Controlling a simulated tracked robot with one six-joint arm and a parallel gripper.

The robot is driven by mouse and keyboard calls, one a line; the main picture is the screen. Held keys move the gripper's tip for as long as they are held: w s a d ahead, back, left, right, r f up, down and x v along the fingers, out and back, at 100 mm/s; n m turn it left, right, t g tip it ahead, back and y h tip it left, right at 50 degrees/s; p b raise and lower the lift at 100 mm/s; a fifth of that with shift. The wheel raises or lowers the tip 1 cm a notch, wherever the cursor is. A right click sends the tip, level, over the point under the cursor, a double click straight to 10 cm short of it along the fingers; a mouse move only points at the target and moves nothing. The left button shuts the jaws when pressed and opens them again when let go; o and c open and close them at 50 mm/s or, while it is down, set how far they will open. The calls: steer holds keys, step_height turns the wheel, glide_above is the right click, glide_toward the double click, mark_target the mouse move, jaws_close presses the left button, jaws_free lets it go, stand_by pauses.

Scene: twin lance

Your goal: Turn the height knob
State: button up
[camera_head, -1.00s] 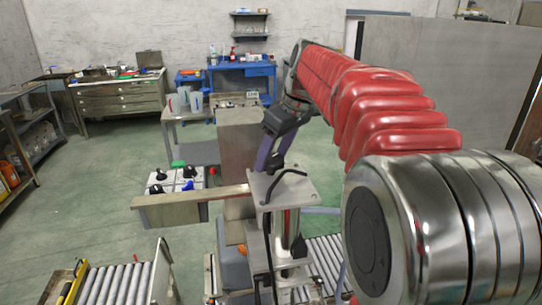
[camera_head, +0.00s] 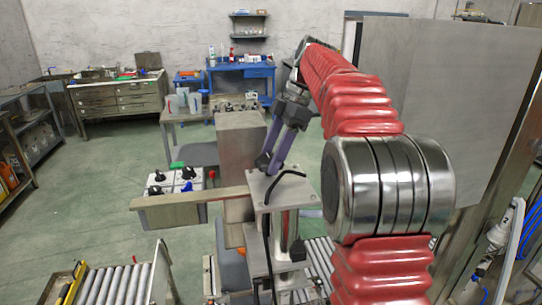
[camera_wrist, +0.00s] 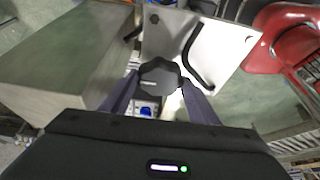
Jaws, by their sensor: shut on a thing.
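The height knob (camera_wrist: 160,78) is a dark, lobed knob in the middle of the wrist view. It sits beside the light metal plate (camera_wrist: 203,45) on top of the post. My gripper (camera_wrist: 160,88) is shut on the knob, with one purple finger on each side. In the head view my gripper (camera_head: 268,160) reaches down to the plate's back left edge. The knob is mostly hidden there by the fingers. The plate (camera_head: 283,190) also shows in the head view, with a bent black handle on it.
A flat bar (camera_head: 180,200) extends left from the post. A tall metal box (camera_head: 240,145) stands just behind. A white control panel (camera_head: 175,182) with black knobs is to the left. Roller conveyors (camera_head: 115,285) lie in front. Green floor is free at left.

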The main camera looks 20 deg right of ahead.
steer(key=n+g, duration=0.1)
steer(key=n, duration=0.3)
steer(key=n+g, duration=0.1)
steer(key=n, duration=0.1)
steer(key=shift+w+n+g+h, duration=0.3)
steer(key=shift+n, duration=0.1)
steer(key=o, duration=1.1)
